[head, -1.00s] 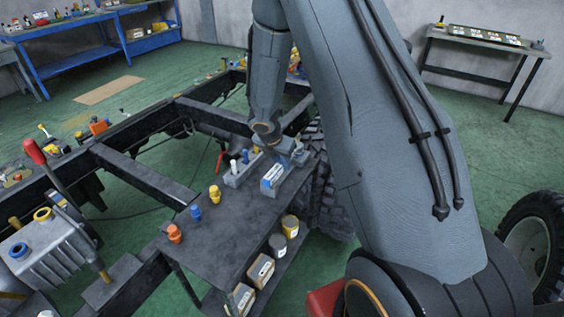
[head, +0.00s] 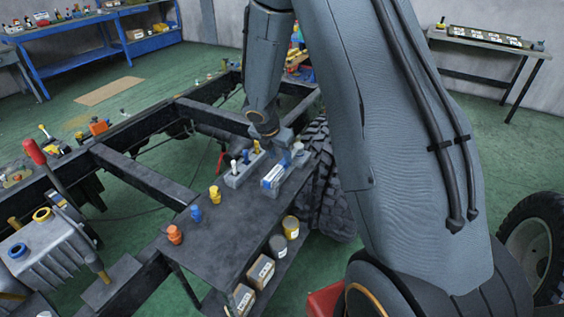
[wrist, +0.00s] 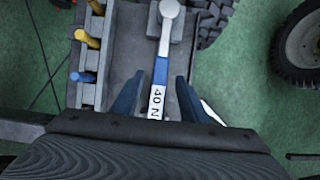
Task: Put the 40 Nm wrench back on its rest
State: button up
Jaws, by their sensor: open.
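The 40 Nm wrench (wrist: 164,45) has a silver head and shaft and a white label reading "40 N" on its handle. My gripper (wrist: 160,95) is open, with one finger on each side of the labelled handle and a gap visible on both sides. In the head view my gripper (head: 289,150) is above the far end of the dark cart top, by a blue-and-white item (head: 274,177) on a grey block.
A grey rack (head: 243,168) with white, blue and yellow handles stands just left of the wrench; it also shows in the wrist view (wrist: 88,60). Orange, blue and yellow pieces (head: 196,213) line the cart's left edge. A large tyre (head: 326,195) is close on the right.

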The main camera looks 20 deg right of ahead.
jog(key=v, duration=0.7)
jog(key=s+a+r+m+y, duration=0.1)
jog(key=s+a+r+m, duration=0.1)
jog(key=s+m, duration=0.9)
jog(key=s+a+r+m+g+y, duration=0.1)
jog(key=s+a+r+m+y, duration=0.1)
jog(key=s+m, duration=0.9)
jog(key=a+r+m, duration=0.1)
jog(key=a+m, duration=0.1)
jog(key=m, duration=0.1)
jog(key=shift+s+a+r+m+y, duration=0.15)
jog(key=shift+s+a+m+y, duration=0.15)
jog(key=shift+a, duration=0.1)
jog(key=shift+w+f+b, duration=0.1)
jog(key=shift+f+b, duration=0.4)
jog(key=shift+b, duration=0.15)
